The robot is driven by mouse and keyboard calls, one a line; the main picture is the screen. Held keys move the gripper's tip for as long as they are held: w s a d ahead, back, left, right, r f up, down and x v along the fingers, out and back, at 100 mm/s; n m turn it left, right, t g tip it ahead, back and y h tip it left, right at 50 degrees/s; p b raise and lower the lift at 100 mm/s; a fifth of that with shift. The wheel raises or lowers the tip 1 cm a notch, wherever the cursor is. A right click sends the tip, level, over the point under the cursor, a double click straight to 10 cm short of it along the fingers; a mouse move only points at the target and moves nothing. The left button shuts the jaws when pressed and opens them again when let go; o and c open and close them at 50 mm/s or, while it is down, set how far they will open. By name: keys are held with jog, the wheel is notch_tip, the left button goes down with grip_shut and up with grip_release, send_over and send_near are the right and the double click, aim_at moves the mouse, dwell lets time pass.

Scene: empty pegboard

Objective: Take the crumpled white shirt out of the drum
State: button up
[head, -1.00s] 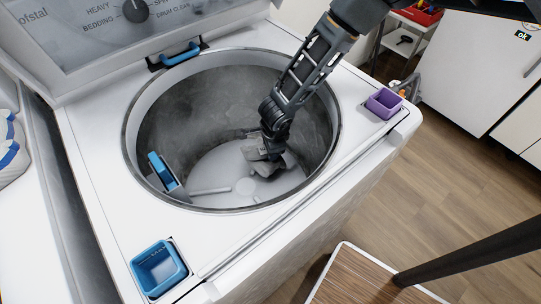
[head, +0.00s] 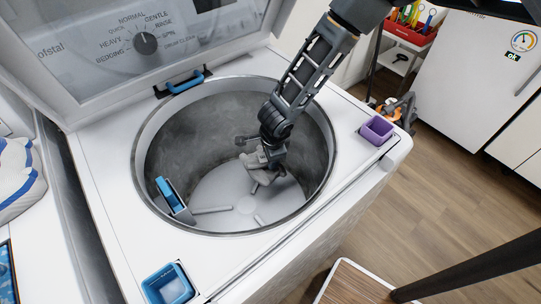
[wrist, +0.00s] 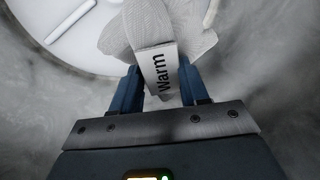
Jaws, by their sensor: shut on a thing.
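The crumpled white shirt (wrist: 195,32) shows in the wrist view between and beyond my fingers, with a tag reading "Warm" (wrist: 160,70). In the head view the shirt (head: 262,174) is a small pale bundle below my gripper (head: 264,160). My gripper, also seen in the wrist view (wrist: 160,95), is shut on the shirt inside the drum (head: 190,130). The shirt hangs over the pale drum floor; whether it touches the floor I cannot tell. My arm comes in over the back right of the drum's rim.
The washer's lid (head: 120,50) stands open behind the drum. A blue-topped dispenser (head: 171,197) is on the drum's near left wall. A blue cup (head: 168,286) sits at the front left and a purple cup (head: 377,130) at the right.

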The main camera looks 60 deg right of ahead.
jog(key=shift+w+d+p+v, duration=0.1)
jog(key=shift+w+p+v, duration=0.05)
jog(key=shift+p+v, duration=0.7)
jog(key=shift+w+d+p+v, duration=0.1)
jog(key=shift+w+p+v, duration=0.05)
jog(key=shift+p+v, duration=0.7)
jog(key=shift+w+d+p+v, duration=0.1)
jog(key=shift+w+p+v, duration=0.05)
jog(key=shift+p+v, duration=0.7)
jog(key=shift+r, duration=0.25)
jog(key=shift+w+d+b+v, duration=0.15)
jog(key=shift+b+v, duration=0.1)
jog(key=shift+v, duration=0.7)
jog(key=shift+w+d+b+v, duration=0.1)
jog(key=shift+w+b+v, duration=0.1)
jog(key=shift+v, duration=0.75)
